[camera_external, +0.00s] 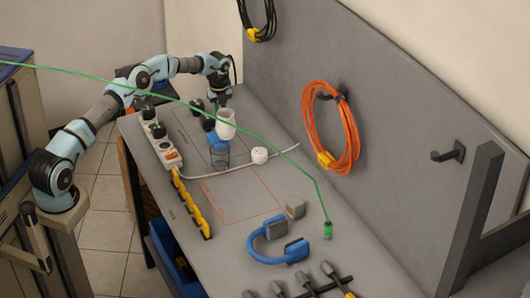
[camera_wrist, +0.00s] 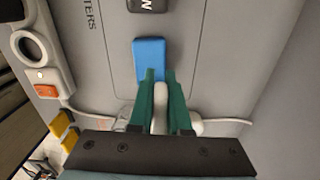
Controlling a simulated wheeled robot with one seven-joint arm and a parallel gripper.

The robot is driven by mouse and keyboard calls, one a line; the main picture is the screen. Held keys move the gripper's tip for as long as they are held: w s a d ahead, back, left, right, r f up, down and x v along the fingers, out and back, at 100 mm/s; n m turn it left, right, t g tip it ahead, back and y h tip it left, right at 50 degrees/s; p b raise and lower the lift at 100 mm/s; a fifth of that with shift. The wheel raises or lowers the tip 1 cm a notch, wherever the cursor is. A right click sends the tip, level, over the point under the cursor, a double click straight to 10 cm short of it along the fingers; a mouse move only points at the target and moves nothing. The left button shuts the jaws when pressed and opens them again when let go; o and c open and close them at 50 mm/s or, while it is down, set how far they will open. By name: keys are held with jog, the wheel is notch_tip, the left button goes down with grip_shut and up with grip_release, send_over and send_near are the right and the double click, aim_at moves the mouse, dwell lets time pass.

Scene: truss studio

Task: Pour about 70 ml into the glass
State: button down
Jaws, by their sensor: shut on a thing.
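My gripper (camera_wrist: 164,88) has green fingers, shut on the handle of a white jug (camera_external: 226,124). In the external view my gripper (camera_external: 220,98) is above the bench, and the jug is off the surface and looks slightly tilted. A clear glass (camera_external: 219,155) stands on the bench just below the jug and slightly left of it in the picture. In the wrist view the handle (camera_wrist: 160,96) shows between the fingers; most of the jug is hidden by the gripper. I see no stream, and the liquid levels cannot be made out.
A blue block (camera_wrist: 149,60) lies close by. A power strip (camera_external: 164,147) runs along the left, with a white cable to a round white object (camera_external: 259,155). A green cable (camera_external: 284,142) crosses the scene. Blue headphones (camera_external: 272,250) lie nearer. Bare bench (camera_external: 240,195) lies between.

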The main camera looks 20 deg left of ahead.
jog(key=shift+m, duration=0.9)
jog(key=a, duration=0.1)
jog(key=w+a, duration=0.1)
jog(key=a, duration=0.1)
jog(key=w+a+p, duration=0.1)
jog(key=shift+w+a+f, duration=0.1)
jog(key=shift+a+f, duration=0.2)
jog(key=shift+f, duration=0.05)
jog(key=shift+d+r, duration=0.1)
jog(key=s+r+t+y, duration=0.1)
jog(key=s+d+r+t+y, duration=0.1)
jog(key=t, duration=0.1)
jog(key=shift+p, duration=0.3)
jog(key=shift+s+d+r+t+y, duration=0.1)
jog(key=shift+s+d+t+y, duration=0.45)
jog(key=shift+t, duration=0.45)
jog(key=s+r+t+y+b, duration=0.1)
jog(key=t, duration=0.1)
jog(key=s+d+r+t+y+b, duration=0.1)
jog(key=b, duration=0.1)
jog(key=shift+s+r+t+y, duration=0.1)
jog(key=shift+r+t+y, duration=0.15)
jog(key=shift+r+t, duration=0.15)
